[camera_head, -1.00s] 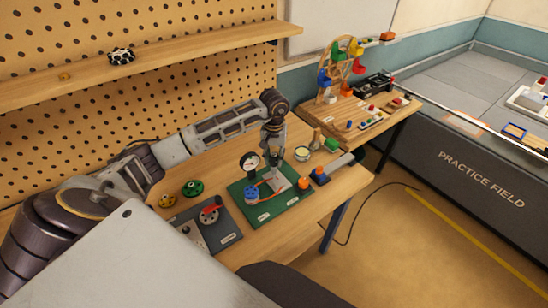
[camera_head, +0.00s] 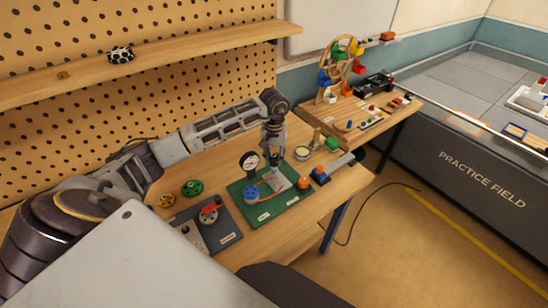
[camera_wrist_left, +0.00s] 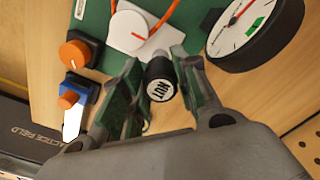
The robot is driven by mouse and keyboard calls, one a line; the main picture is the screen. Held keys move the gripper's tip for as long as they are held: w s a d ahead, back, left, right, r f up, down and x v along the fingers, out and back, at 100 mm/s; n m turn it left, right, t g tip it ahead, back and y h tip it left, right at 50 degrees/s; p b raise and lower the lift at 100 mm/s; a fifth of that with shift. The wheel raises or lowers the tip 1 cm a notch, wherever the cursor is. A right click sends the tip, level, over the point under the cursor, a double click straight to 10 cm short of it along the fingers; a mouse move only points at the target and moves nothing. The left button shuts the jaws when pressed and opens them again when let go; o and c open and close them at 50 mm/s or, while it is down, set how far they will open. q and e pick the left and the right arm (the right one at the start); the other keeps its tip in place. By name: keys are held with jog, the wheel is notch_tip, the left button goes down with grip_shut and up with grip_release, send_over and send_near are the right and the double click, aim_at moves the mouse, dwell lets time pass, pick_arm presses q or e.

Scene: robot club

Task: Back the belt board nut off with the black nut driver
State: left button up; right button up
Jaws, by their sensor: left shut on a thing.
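My left gripper (camera_head: 275,166) points down over the green board (camera_head: 283,204) on the bench. In the left wrist view its two fingers (camera_wrist_left: 158,72) are shut on a black cylinder with a white end marked NUT, the black nut driver (camera_wrist_left: 161,82). The driver's far end and any nut under it are hidden. A white round part (camera_wrist_left: 127,30) with an orange strip lies beyond the driver on the green board. My right gripper is not in view.
A grey board (camera_head: 228,232) with a red lever lies left of the green board. Green (camera_head: 192,187) and yellow (camera_head: 167,200) wheels lie behind it. Orange knob parts (camera_head: 303,183) and a blue block (camera_head: 320,176) sit on the right.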

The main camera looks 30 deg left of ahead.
pick_arm(q)
jog(key=shift+f, duration=0.15)
dwell(0.6)
jog(key=shift+f+b, duration=0.2)
jog(key=shift+b, duration=0.25)
dwell(0.6)
jog(key=shift+f+b, duration=0.15)
jog(key=shift+b, duration=0.45)
dwell(0.8)
jog(key=o, duration=1.6)
jog(key=shift+o, duration=0.2)
